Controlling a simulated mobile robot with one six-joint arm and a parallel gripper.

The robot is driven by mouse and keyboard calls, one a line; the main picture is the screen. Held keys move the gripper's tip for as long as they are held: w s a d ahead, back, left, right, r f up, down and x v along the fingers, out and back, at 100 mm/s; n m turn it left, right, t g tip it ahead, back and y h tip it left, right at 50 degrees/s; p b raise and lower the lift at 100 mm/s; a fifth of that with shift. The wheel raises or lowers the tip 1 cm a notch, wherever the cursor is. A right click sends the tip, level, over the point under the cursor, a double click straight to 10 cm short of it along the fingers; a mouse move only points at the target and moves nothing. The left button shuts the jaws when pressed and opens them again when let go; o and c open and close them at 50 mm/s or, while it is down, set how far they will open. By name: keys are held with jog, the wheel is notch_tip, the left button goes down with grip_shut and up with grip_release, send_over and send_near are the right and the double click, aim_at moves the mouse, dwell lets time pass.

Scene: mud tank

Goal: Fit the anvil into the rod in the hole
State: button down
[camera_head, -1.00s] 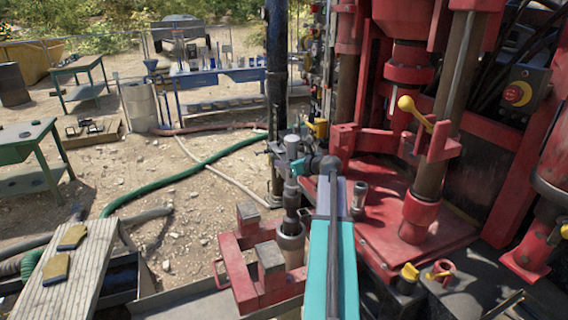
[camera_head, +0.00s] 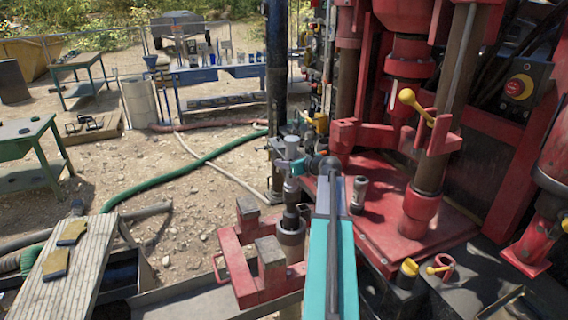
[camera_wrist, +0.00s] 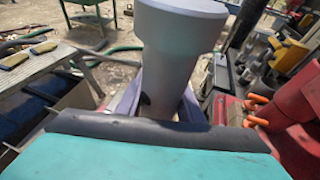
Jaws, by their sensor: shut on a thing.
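The anvil (camera_head: 291,188) is a grey metal cylinder, upright in the head view. Its wide top fills the middle of the wrist view (camera_wrist: 180,30), with a narrower shank below. My gripper (camera_head: 297,166) is shut on it; the jaws (camera_wrist: 165,105) show on both sides of the shank in the wrist view. The dark rod (camera_head: 290,219) stands in the hole of a round metal collar (camera_head: 291,238), directly below the anvil. The anvil's lower end is at or just above the rod top; I cannot tell whether they touch. The wrist view hides the rod.
A short metal cylinder (camera_head: 359,190) stands on the red deck (camera_head: 400,225) to the right. The red rig with a yellow-knobbed lever (camera_head: 407,97) rises behind. A wooden plank (camera_head: 82,270) lies at the left.

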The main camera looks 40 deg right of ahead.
jog(key=shift+r, duration=0.1)
jog(key=c, duration=1.1)
grip_release()
jog(key=b+v, duration=0.3)
jog(key=v, duration=1)
jog(key=shift+s+r, duration=0.1)
jog(key=shift+s, duration=0.25)
